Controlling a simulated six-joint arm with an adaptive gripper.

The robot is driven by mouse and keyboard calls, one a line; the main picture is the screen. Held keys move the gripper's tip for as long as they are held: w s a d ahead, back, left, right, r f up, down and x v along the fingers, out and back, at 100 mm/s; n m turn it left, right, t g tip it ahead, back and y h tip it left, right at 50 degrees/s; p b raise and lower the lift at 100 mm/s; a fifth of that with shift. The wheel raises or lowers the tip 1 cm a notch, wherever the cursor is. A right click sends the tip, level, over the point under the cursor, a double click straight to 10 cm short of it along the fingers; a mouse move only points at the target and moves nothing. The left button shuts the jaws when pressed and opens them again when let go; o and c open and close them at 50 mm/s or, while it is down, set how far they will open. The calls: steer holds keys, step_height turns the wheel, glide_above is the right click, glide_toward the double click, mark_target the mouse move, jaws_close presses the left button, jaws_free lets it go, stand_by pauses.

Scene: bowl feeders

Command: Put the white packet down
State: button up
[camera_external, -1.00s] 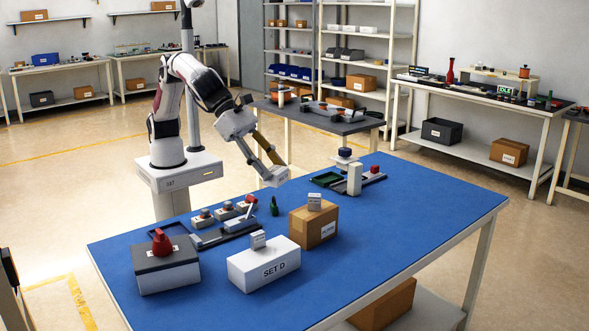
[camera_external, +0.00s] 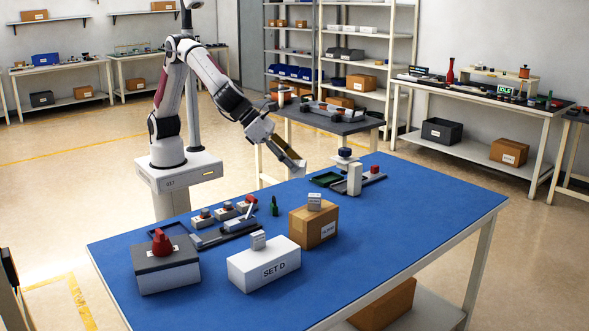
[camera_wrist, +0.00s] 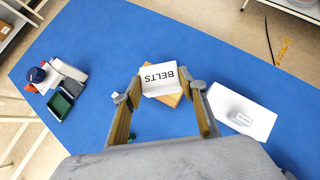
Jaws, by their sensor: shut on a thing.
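The white packet (camera_wrist: 160,77), lettered BELTS, is between the fingertips of my gripper (camera_wrist: 167,92) in the wrist view. My gripper is shut on it and holds it above the blue table (camera_wrist: 100,50). In the external view my gripper (camera_external: 292,165) hangs over the far edge of the blue table (camera_external: 400,215), and only a small pale part of the packet shows at its tip. In the wrist view the packet hides part of the brown carton (camera_wrist: 175,99) below.
The brown carton (camera_external: 322,231) and the white SET D box (camera_external: 255,270) stand at the front, each with a small pale block on top. A dark-topped box with a red knob (camera_external: 165,272) is at left. A green tray (camera_external: 325,179) lies at the back. The table's right side is clear.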

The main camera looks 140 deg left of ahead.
steer(key=s+a+f+n+g+y, duration=0.1)
steer(key=s+a+f+n+g, duration=0.1)
steer(key=s, duration=0.8)
steer(key=s+a+f+n+g+y, duration=0.1)
steer(key=s+a+f+n+g, duration=0.1)
steer(key=s+f, duration=0.5)
steer(key=s+a+f+n+g, duration=0.2)
steer(key=s+a+f+n, duration=0.2)
steer(key=s, duration=1.1)
steer(key=shift+s+a+f+n+y, duration=0.2)
steer(key=shift+a+n+y, duration=0.15)
steer(key=shift+a, duration=0.75)
steer(key=shift+n+g, duration=0.3)
steer(key=shift+n, duration=0.05)
steer(key=shift+f, duration=0.1)
steer(key=shift+f, duration=2.85)
steer(key=shift+f, duration=2.1)
steer(key=shift+f, duration=0.1)
